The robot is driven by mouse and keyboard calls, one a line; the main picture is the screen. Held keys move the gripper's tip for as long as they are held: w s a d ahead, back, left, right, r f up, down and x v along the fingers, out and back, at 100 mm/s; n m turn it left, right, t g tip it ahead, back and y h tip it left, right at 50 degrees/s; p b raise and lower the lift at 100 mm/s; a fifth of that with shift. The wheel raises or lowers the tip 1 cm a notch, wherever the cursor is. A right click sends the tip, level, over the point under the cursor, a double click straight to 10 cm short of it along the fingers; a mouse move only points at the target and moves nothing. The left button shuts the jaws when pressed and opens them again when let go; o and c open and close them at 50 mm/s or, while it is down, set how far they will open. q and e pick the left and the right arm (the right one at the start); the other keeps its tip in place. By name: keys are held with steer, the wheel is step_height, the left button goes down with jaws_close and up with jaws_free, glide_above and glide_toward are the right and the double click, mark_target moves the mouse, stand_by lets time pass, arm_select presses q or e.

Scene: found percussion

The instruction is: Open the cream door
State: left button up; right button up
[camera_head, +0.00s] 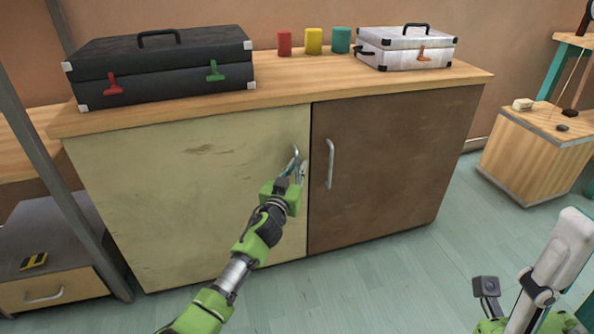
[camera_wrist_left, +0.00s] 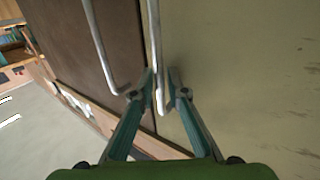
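The cream door (camera_head: 190,190) is the left door of a wooden-topped cabinet and sits closed, flush beside the brown door (camera_head: 390,165). Its metal bar handle (camera_head: 296,152) is upright near its right edge. My left gripper (camera_head: 297,168) is at the lower part of this handle. In the left wrist view the handle (camera_wrist_left: 155,40) runs between the two fingertips of my left gripper (camera_wrist_left: 161,82), which are drawn close together around it, with the cream door (camera_wrist_left: 240,70) behind. Exact contact is hard to see. My right gripper is not in view.
The brown door's handle (camera_head: 330,163) stands close to the right of my left gripper. A black case (camera_head: 160,68), several coloured cylinders (camera_head: 313,41) and a silver case (camera_head: 405,50) stand on the cabinet top. A drawer unit (camera_head: 55,280) stands at left; the floor (camera_head: 400,280) in front is clear.

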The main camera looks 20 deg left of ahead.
arm_select(q)
steer(key=shift+w, duration=0.1)
jaws_close()
